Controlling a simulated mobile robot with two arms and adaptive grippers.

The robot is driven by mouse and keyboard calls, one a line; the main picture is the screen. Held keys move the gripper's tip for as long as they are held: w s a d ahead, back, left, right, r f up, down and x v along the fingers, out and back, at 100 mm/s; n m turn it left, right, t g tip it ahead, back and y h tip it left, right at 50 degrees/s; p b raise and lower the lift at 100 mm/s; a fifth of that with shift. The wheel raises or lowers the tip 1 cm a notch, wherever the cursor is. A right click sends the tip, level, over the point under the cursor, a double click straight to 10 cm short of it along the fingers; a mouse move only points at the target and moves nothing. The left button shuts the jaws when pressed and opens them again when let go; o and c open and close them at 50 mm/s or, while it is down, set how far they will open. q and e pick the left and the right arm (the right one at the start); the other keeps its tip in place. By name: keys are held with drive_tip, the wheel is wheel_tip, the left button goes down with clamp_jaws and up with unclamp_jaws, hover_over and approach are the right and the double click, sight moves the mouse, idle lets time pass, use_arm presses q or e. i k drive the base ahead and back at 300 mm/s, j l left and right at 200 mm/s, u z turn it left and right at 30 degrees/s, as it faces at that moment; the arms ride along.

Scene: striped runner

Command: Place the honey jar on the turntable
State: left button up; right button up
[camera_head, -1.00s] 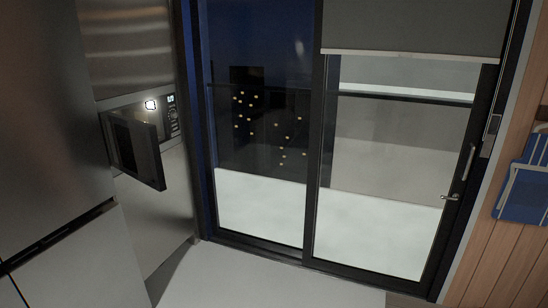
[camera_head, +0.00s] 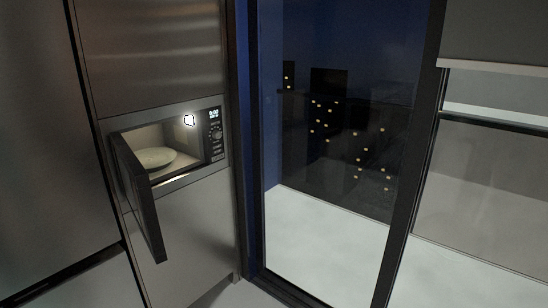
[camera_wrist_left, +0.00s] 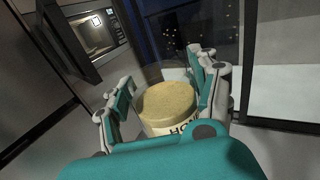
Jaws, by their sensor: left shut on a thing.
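The honey jar (camera_wrist_left: 168,103), with a tan lid and a pale label with dark letters, shows in the left wrist view. My left gripper (camera_wrist_left: 165,92) is shut on it, with a finger at each side. The jar's lower part is hidden by the gripper. The turntable (camera_head: 153,158) is a pale round plate inside the lit microwave in the head view. It looks empty. The jar and gripper are apart from the microwave. My right gripper is in neither view.
The microwave (camera_head: 186,177) is built into a steel cabinet. Its dark door (camera_head: 139,200) stands open, swung out on the left side. A glass sliding door (camera_head: 330,150) is to the right. The pale floor (camera_head: 240,296) in front shows no objects.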

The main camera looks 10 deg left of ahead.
sight(150, 159)
drive_tip(key=i+u, duration=0.15)
drive_tip(key=i, duration=0.3)
drive_tip(key=i+u, duration=0.2)
drive_tip(key=i, duration=0.25)
drive_tip(key=i+l+u, duration=0.15)
drive_tip(key=i, duration=0.3)
drive_tip(key=i+l+u, duration=0.2)
drive_tip(key=i, duration=0.25)
drive_tip(key=i+l+u, duration=0.15)
drive_tip(key=i, duration=0.3)
